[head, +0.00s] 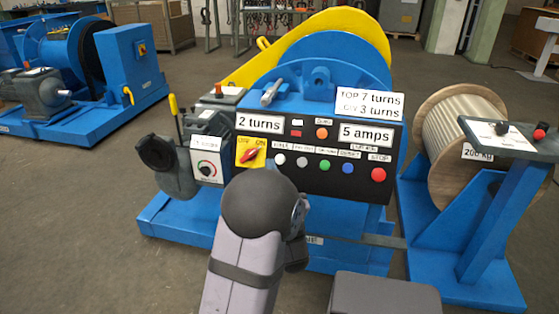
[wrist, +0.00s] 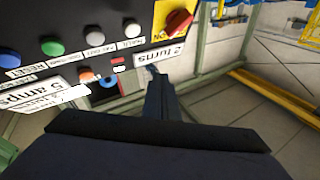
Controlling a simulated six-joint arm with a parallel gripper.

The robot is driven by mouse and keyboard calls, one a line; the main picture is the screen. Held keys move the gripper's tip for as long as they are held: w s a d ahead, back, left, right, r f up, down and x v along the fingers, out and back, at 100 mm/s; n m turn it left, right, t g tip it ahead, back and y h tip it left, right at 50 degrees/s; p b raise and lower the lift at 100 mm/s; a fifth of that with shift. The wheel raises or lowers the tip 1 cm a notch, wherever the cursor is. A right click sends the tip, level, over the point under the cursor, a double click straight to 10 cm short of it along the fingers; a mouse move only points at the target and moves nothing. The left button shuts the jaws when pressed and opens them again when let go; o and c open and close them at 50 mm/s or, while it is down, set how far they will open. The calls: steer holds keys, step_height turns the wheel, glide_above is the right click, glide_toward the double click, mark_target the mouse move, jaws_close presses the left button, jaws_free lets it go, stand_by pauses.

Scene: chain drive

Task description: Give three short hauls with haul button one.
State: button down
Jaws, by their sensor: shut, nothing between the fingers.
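The black control panel (head: 330,190) on the blue winch has a row of buttons. The white button (head: 280,160) is leftmost, then a grey button (head: 302,162). The white button also shows in the upside-down wrist view (wrist: 132,29); its small label seems to read haul, its number unclear. My gripper (wrist: 152,70) is shut and empty, pointing at the panel near the turns display, apart from the white button in the picture. I cannot tell its distance from the panel. In the head view my arm hides the fingers. The displays read "2 turns" (head: 260,124) and "5 amps" (head: 367,135).
Green (head: 325,165), blue (head: 348,168) and red stop (head: 378,174) buttons continue the row. A red rotary switch on a yellow plate (head: 250,152) is left of the white button. A sign (head: 369,104) shows 7 and 3 turns. A rope reel (head: 459,135) stands right.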

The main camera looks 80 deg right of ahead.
mark_target(280, 160)
steer(key=shift+d+f+b, duration=0.55)
steer(key=shift+d+f, duration=0.1)
steer(key=shift+d, duration=0.65)
steer(key=shift+d+f+b, duration=0.55)
steer(key=shift+d+f, duration=0.1)
steer(key=shift+d, duration=0.6)
steer(key=shift+d+f+b, duration=0.55)
steer(key=shift+d+f, duration=0.1)
steer(key=shift+d, duration=0.65)
steer(key=shift+d+f, duration=0.1)
steer(key=shift+d+f, duration=0.1)
steer(key=shift+d, duration=0.15)
